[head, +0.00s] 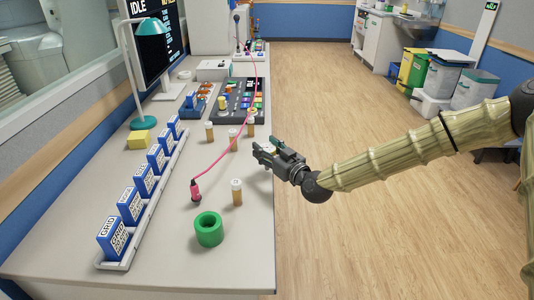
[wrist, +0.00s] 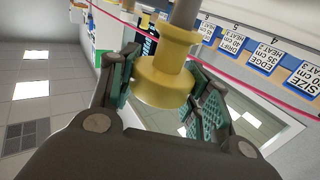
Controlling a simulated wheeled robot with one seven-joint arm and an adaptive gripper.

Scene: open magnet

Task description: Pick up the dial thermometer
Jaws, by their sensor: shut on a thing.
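My gripper (head: 264,150) is over the right edge of the long counter in the head view. In the wrist view my gripper (wrist: 160,95) has its green-padded fingers on either side of a yellow, flanged round body (wrist: 163,78) with a grey stem. It is shut on this thing, which I take to be the dial thermometer; no dial face shows. In the head view the held thing is mostly hidden by the fingers.
On the counter (head: 160,262), a green ring (head: 209,229), small brown bottles (head: 236,192) and a pink plug (head: 195,190) with its cord stand near my gripper. A rack of blue cards (head: 112,236) lines the left. The floor (head: 370,230) at right is clear.

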